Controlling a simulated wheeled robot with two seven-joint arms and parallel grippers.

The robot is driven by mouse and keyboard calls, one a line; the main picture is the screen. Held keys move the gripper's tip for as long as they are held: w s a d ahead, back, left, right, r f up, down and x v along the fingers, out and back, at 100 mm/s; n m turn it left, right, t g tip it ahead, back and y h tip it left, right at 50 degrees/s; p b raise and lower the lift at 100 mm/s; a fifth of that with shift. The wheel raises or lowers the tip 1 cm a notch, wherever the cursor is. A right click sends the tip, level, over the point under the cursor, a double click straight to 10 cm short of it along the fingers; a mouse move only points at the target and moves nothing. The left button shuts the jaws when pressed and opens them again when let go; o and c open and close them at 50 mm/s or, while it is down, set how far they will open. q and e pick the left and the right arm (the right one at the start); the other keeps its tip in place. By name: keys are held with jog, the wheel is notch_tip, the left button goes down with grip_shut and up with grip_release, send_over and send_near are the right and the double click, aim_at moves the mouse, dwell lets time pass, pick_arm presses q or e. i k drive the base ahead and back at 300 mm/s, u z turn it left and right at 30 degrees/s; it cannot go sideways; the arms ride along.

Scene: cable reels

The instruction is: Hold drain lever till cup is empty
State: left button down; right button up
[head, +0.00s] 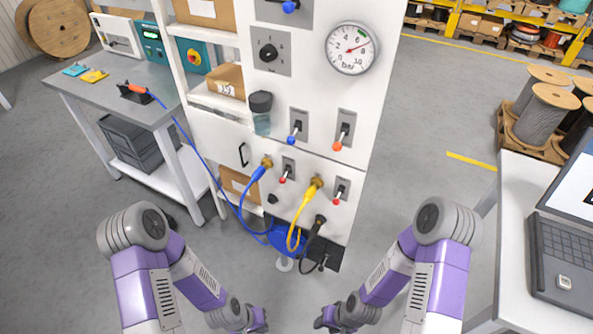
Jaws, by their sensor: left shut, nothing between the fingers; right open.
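A clear cup (262,122) with a dark cap is mounted on the left part of the white panel (375,60). Its liquid level is too small to tell. The panel carries a blue-tipped lever (296,128), an orange-tipped lever (343,132) and two red-tipped levers, one on the left (286,172) and one on the right (339,191). I cannot tell which is the drain lever. My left gripper (259,320) is shut and empty at the bottom edge. My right gripper (325,318) is open and empty to its right. Both are low and apart from the panel.
A blue hose (233,207) and a yellow hose (293,236) hang from the panel's lower fittings. A round gauge (351,48) is above. A grey workbench (100,92) stands left, a white table (515,260) with a laptop (565,250) right.

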aim_at(291, 140)
jog(key=u, duration=0.8)
jog(key=i, duration=0.65)
jog(key=z, duration=1.15)
